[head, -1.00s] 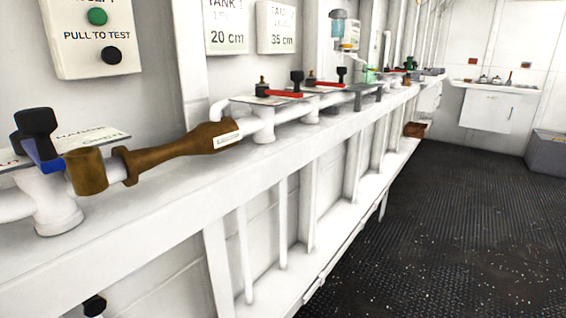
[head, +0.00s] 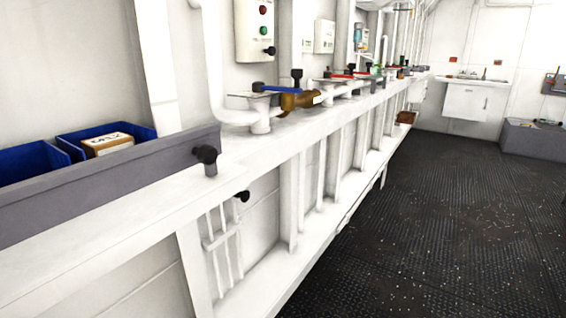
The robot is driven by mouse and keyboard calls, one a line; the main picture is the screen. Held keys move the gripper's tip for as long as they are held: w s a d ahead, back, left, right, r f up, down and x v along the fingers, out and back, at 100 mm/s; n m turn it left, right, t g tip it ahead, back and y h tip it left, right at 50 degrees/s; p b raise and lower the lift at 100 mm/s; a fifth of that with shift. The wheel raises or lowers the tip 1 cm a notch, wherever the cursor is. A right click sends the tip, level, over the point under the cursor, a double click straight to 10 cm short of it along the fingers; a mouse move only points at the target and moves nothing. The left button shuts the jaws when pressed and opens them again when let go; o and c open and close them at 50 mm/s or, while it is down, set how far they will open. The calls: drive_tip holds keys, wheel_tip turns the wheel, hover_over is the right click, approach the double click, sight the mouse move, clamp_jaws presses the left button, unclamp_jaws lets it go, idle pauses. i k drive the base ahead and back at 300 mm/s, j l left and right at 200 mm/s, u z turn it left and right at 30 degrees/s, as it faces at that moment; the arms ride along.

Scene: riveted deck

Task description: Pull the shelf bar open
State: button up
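A long grey bar (head: 110,178) runs along the front of the white shelf at the left and looks like the shelf bar. A black knob (head: 206,155) sits at its right end, on the shelf edge. The bar stands upright in front of two blue bins and appears closed across them. Its left end is cut off by the picture edge. A second black knob (head: 243,196) shows lower down, under the shelf ledge. My gripper is not in view.
Blue bins (head: 105,131) stand behind the bar, one holding a labelled box (head: 108,144). White pipes with a brown fitting (head: 298,101) and valves line the ledge further along. The dark riveted floor (head: 430,220) at the right is clear. A sink cabinet (head: 478,102) stands far back.

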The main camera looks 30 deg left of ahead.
sight(32, 207)
drive_tip(key=k+j+u, duration=0.2)
drive_tip(key=k, duration=0.8)
drive_tip(key=k+u, duration=0.15)
drive_tip(key=u, duration=0.25)
drive_tip(key=k+u, duration=0.15)
drive_tip(key=u, duration=0.25)
drive_tip(key=k+j+u, duration=0.15)
drive_tip(key=u, duration=0.2)
drive_tip(key=k+j+u, duration=0.15)
drive_tip(key=u, duration=0.25)
